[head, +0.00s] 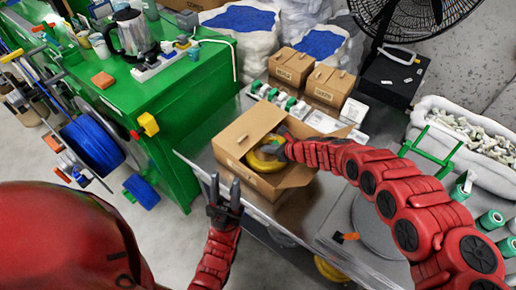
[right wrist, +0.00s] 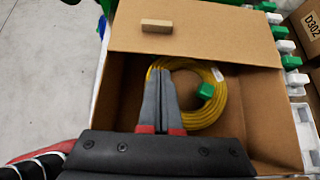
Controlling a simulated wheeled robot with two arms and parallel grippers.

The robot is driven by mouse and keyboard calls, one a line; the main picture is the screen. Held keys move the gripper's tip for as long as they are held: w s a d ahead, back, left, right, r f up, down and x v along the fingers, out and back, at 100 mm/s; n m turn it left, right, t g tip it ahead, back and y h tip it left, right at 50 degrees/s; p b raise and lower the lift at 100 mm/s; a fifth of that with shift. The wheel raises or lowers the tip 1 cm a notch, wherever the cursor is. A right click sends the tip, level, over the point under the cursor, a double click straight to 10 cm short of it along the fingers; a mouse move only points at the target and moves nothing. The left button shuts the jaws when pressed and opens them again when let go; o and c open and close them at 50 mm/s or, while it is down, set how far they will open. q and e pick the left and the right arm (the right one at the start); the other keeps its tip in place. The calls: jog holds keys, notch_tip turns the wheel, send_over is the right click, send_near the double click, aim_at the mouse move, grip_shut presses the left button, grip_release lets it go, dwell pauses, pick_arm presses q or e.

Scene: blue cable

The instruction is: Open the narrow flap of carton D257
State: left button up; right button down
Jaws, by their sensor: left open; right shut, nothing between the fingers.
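An open brown carton (head: 265,183) stands on the metal table; its label cannot be read, so I cannot tell if it is D257. It holds a coil of yellow cable (head: 262,163) with a green piece (right wrist: 206,91) on it. A broad flap (right wrist: 205,38) with a small tan block (right wrist: 157,26) on it shows at the top of the right wrist view. My left gripper (head: 224,183) is open and empty, left of the carton.
Two closed cartons (head: 293,66) (head: 329,86) stand behind, one marked D302 in the right wrist view (right wrist: 312,27). White and green parts (head: 277,97) lie between them and the open carton. A green workbench (head: 185,90) is at left. Floor shows left of the table.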

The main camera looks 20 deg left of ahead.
jog(key=b+x, duration=0.1)
jog(key=x, duration=0.3)
jog(key=shift+a+f, duration=0.1)
jog(key=shift+f, duration=0.2)
jog(key=shift+b+x, duration=0.5)
jog(key=shift+x, duration=0.45)
jog(key=shift+r, duration=0.15)
